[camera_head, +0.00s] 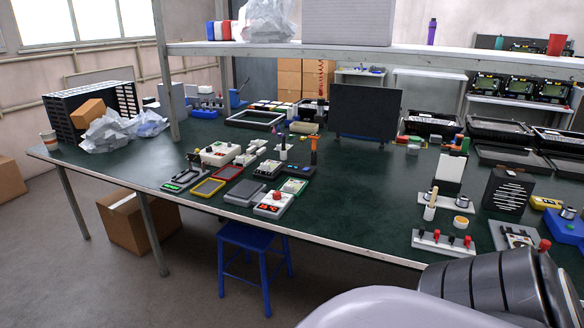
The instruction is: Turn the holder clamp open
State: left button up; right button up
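I cannot tell for sure which item is the holder clamp. On the right of the green bench top stands a pale fixture with several red knobs (443,241). To its right is another pale fixture (513,238) with a red-tipped part beside it, partly hidden by my arm. A blue device with a silver knob (566,228) sits at the right edge, cut off by the frame. Neither gripper is in view; only grey and dark links of my own arm fill the lower right corner.
The green bench (350,200) has a pale front edge. A black slotted housing (508,190) and a white upright panel (451,173) stand on the right. Several small boxes and frames lie mid-bench. A blue stool (247,237) stands in front. A shelf (420,54) spans above.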

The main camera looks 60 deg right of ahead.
aim_at(545, 246)
jog(key=z, duration=0.4)
jog(key=i+z, duration=0.15)
jog(key=z, duration=0.3)
jog(key=i+z, duration=0.1)
jog(key=z, duration=0.3)
jog(key=i+j+z, duration=0.15)
jog(key=i+z, duration=0.25)
jog(key=i+j+z, duration=0.2)
jog(key=z, duration=0.2)
jog(key=i+j+z, duration=0.15)
jog(key=i+j, duration=0.55)
jog(key=j, duration=0.15)
